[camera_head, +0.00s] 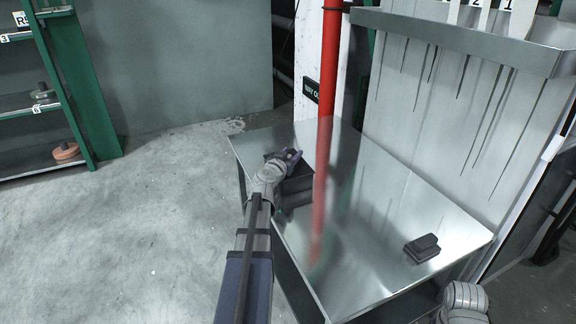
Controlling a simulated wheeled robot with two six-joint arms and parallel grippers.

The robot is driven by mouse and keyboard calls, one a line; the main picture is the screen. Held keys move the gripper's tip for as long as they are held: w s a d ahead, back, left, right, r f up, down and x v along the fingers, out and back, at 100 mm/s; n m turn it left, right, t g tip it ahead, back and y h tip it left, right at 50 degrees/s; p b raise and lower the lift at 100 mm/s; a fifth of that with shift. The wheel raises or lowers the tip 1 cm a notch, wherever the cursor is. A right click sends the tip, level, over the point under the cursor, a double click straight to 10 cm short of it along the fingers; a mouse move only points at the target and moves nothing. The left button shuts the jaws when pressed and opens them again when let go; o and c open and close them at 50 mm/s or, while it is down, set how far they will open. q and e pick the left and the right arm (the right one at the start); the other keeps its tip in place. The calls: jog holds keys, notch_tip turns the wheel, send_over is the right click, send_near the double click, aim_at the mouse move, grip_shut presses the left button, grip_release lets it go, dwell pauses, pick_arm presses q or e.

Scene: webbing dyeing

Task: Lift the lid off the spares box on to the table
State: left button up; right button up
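A dark box (298,190), likely the spares box, stands near the far left edge of the metal table (376,262). My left gripper (293,156) is at the top of this box, and my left wrist covers part of it. A dark flat edge shows beside the fingers. I cannot tell whether it is the lid, or whether the fingers are open or shut on it. My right arm shows only as a pale joint at the lower right; its gripper is out of the picture.
A small dark block (422,248) lies on the table near its right edge. The tabletop between is bare and reflective. A red pole (331,60) rises behind the table. A metal trough (470,35) hangs at upper right. Green shelving (72,90) stands at left.

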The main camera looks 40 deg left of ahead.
pick_arm(q)
grip_shut()
jog(key=shift+r, duration=0.15)
dwell(0.4)
notch_tip(320, 180, up, 10)
jog(key=p, duration=1)
notch_tip(320, 180, up, 42)
jog(key=p, duration=4.2)
